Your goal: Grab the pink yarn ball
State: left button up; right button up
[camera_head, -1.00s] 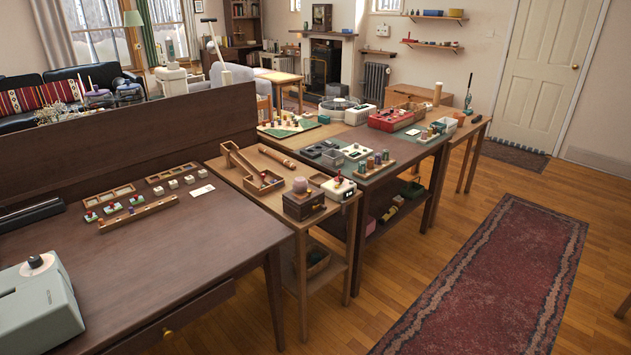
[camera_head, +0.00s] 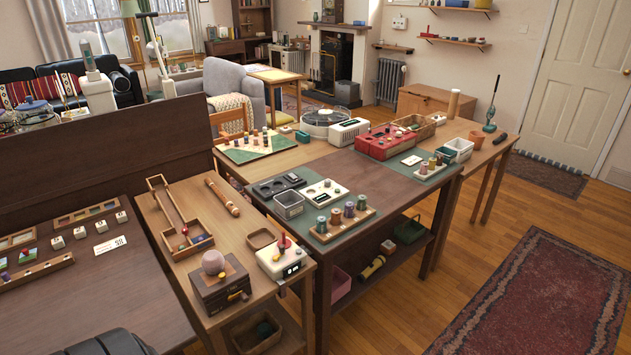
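The pink yarn ball (camera_head: 213,262) is a small, dusty-pink round shape. It sits on top of a dark wooden box (camera_head: 219,286) with a small yellowish knob on its side. The box stands near the front corner of the light wooden table (camera_head: 165,225). Nothing touches the ball from above. Neither of my grippers can be made out in the head view. A dark rounded piece shows at the bottom edge left of the box; I cannot tell what it is.
Right of the box is a cream device (camera_head: 283,260) with a red-topped stick. A wooden track tray (camera_head: 186,240) lies behind the box. A dark table (camera_head: 352,228) with spools adjoins on the right, a brown desk (camera_head: 125,290) on the left. The floor in front is open, with a red rug (camera_head: 540,300).

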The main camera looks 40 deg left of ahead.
aim_at(213, 262)
jog(key=i+u, duration=0.35)
jog(key=i+l+u, duration=0.3)
jog(key=i, duration=0.25)
jog(key=i+l+u, duration=0.35)
jog(key=i+j, duration=0.1)
